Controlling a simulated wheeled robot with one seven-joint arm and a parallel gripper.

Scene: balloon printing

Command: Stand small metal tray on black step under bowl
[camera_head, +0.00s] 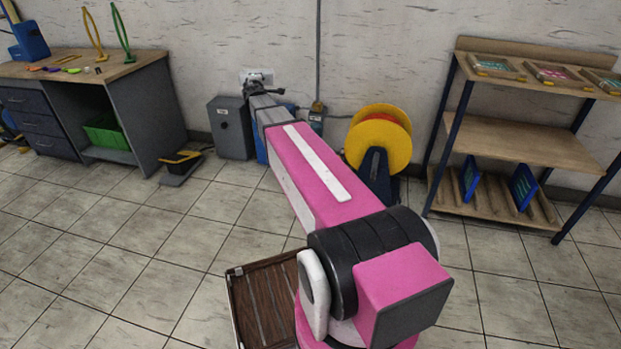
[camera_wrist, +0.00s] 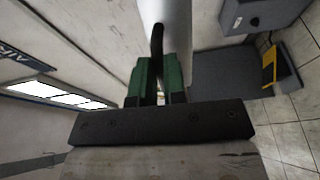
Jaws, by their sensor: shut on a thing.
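My gripper (camera_wrist: 160,80) shows in the wrist view, its green-padded fingers close together. It is shut on a thin dark piece (camera_wrist: 157,42), in front of a smooth pale grey thing (camera_wrist: 177,30), probably the small metal tray; its outline is cut off by the frame. In the head view my gripper (camera_head: 257,88) is small at the far end of my pink arm, near the wall. A small pale shape (camera_head: 262,74) shows just behind it; I cannot tell if this is the tray. I cannot make out the bowl or the black step.
A grey box (camera_head: 231,128) stands by the wall beside my arm. A yellow reel (camera_head: 379,137) stands to its right. A yellow-and-black pedal (camera_head: 182,164) lies on the floor. A desk (camera_head: 148,105) is at left, a shelf rack (camera_head: 515,142) at right.

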